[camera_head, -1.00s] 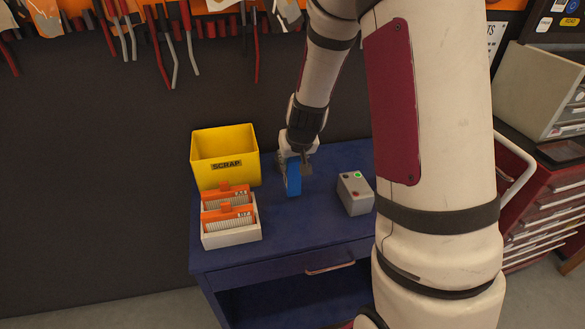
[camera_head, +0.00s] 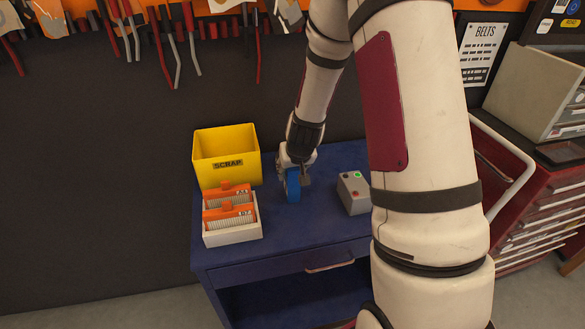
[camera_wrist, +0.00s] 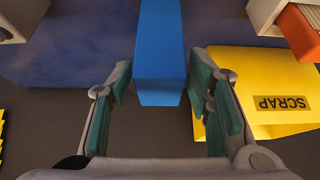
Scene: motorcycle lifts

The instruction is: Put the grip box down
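The grip box is a blue, narrow upright block (camera_head: 293,187) over the blue cabinet top (camera_head: 305,220), between the yellow bin and the grey button box. My gripper (camera_head: 297,170) points down at it from above. In the wrist view the blue box (camera_wrist: 160,50) lies between the two teal-padded fingers of my gripper (camera_wrist: 162,80), with a pad close against each side. My gripper is shut on it. The box's lower end is at or just above the cabinet top; I cannot tell whether it touches.
A grey button box (camera_head: 353,192) stands close on the right. The cabinet top in front of the blue box is clear. A dark wall is behind.

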